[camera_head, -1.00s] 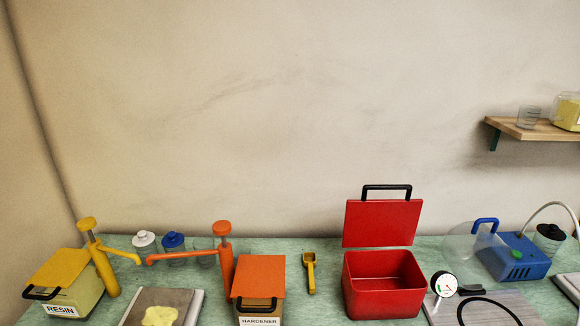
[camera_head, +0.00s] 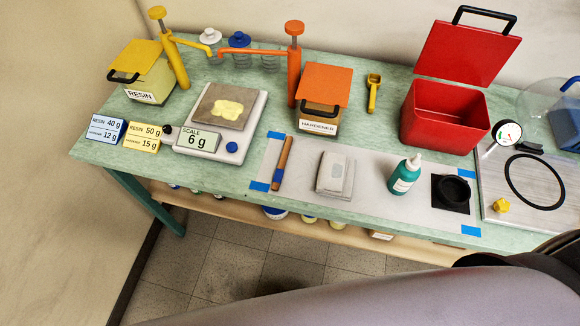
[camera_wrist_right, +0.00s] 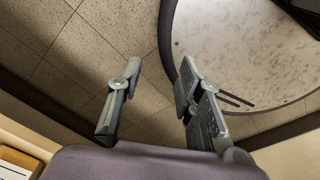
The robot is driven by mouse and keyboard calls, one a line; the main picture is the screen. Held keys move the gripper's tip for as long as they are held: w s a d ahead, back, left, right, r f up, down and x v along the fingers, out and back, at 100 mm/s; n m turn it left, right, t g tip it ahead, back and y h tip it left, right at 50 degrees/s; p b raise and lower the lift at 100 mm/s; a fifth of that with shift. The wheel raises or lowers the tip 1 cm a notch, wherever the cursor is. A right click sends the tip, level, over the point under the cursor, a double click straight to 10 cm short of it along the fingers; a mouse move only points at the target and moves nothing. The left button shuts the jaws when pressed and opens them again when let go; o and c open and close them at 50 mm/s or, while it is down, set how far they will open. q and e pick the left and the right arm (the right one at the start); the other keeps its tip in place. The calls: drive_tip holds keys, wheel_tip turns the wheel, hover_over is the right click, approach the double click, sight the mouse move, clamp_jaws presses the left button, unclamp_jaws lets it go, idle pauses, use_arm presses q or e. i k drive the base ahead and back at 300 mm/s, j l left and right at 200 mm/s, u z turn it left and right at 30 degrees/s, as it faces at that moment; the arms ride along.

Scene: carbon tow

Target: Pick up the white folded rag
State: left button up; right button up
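The white folded rag (camera_head: 335,174) lies flat on a pale sheet taped to the green bench, near its front edge. A wooden-handled tool is to its left and a green bottle to its right. My right gripper (camera_wrist_right: 157,92) is open and empty in the right wrist view, with floor tiles and a round pale surface beyond its fingers. It is away from the rag, which does not show in that view. My left gripper is in neither view.
A green bottle (camera_head: 405,174) and a black square holder (camera_head: 451,193) stand right of the rag. The hardener box (camera_head: 324,90), scale (camera_head: 212,141) and open red box (camera_head: 445,117) are around the sheet. One of my arm links crosses the lower right.

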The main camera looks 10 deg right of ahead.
sight(336, 173)
drive_tip(key=k+l+u, duration=0.45)
drive_tip(key=l, duration=0.15)
drive_tip(key=k+l+u, duration=0.45)
drive_tip(key=k+l, duration=0.2)
drive_tip(key=l, duration=0.25)
